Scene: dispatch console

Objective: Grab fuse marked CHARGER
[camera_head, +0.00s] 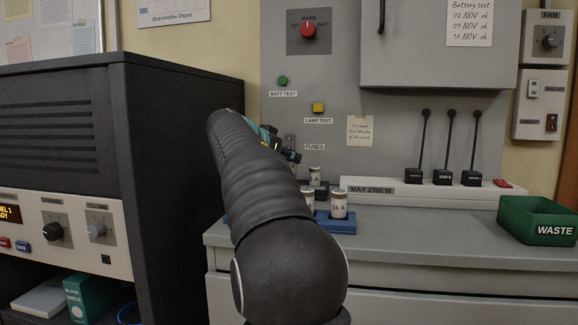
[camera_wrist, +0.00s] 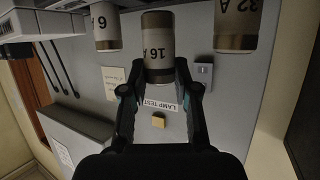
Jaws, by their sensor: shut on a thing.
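In the wrist view, which is turned over, my gripper (camera_wrist: 156,76) has its two fingers on either side of a white fuse with a metal cap, marked 16 A (camera_wrist: 157,45), and is shut on it. A fuse marked 6 (camera_wrist: 105,25) and one marked 32 A (camera_wrist: 236,22) stand either side, apart from the fingers. In the head view, my gripper (camera_head: 287,150) is by the panel, largely hidden by my arm. White fuses (camera_head: 338,205) (camera_head: 314,175) show beside my arm. No CHARGER marking can be read.
A blue holder (camera_head: 337,225) sits on the grey counter (camera_head: 400,232). A white strip (camera_head: 430,195) with three black levers and a green WASTE bin (camera_head: 537,222) are to the right. A dark cabinet (camera_head: 185,150) stands close on the left. The counter between holder and bin is clear.

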